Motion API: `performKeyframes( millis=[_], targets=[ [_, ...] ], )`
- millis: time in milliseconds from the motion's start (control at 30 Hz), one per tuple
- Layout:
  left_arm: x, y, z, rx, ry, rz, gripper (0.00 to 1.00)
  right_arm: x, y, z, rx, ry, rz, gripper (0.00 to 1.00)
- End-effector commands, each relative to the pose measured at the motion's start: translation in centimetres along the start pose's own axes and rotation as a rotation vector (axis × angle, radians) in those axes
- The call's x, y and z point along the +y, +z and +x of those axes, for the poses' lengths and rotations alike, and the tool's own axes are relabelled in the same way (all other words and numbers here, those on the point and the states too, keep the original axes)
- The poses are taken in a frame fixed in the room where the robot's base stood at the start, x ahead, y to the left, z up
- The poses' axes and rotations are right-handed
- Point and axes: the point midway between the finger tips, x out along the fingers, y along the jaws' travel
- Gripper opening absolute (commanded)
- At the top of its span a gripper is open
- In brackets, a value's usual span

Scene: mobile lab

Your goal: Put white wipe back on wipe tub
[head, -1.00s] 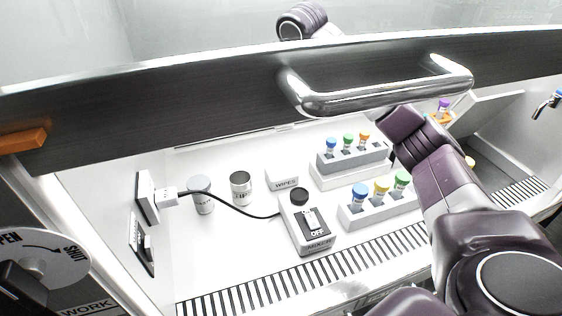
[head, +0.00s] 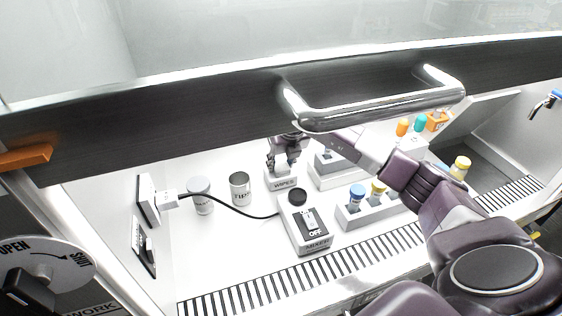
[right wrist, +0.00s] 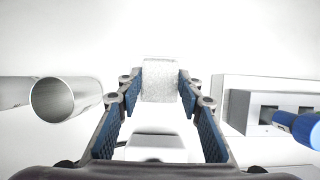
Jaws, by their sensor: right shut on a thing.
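The white wipe (right wrist: 162,80) is a pale, textured piece between my right fingertips in the right wrist view. My right gripper (right wrist: 163,86) is shut on it. In the head view the right gripper (head: 281,163) is at the wipe tub (head: 284,184), a small white box with "WIPES" on its front, just above or behind it. The tub's top is partly hidden by the fingers. A white block, likely the tub, shows between the fingers in the right wrist view (right wrist: 156,148). I cannot tell whether wipe and tub touch. My left gripper is not in view.
A tips can (head: 240,190) and lidded jar (head: 201,203) stand left of the tub. The mixer (head: 312,240) and its black cord are in front. Tube racks (head: 374,213) are to the right. The metal sash handle (head: 375,113) crosses above my right arm.

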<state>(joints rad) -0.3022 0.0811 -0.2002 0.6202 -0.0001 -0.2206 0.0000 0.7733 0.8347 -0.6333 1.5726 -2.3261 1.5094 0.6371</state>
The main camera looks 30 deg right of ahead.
Motion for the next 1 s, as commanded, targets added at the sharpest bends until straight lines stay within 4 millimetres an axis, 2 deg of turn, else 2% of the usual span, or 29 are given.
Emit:
performKeyframes(
  millis=[267, 300, 433, 800, 867, 1000],
  targets=[
    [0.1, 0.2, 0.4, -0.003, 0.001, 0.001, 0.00, 0.0, -0.1, 0.3, -0.001, 0.000, 0.000, 0.11],
    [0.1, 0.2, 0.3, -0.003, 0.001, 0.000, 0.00, 0.0, 0.0, 0.1, -0.001, 0.000, 0.000, 0.37],
    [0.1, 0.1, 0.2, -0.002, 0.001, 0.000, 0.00, 0.0, 0.0, 0.1, -0.001, 0.000, 0.000, 0.51],
    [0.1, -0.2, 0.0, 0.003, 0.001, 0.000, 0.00, 0.0, 0.1, -0.4, -0.002, 0.001, 0.000, 0.51],
    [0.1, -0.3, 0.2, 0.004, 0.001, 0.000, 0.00, 0.0, 0.2, -1.1, -0.004, 0.001, -0.001, 0.51],
    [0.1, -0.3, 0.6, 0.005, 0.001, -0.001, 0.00, 0.0, 0.2, -3.7, -0.006, 0.000, -0.002, 0.51]
  ],
)
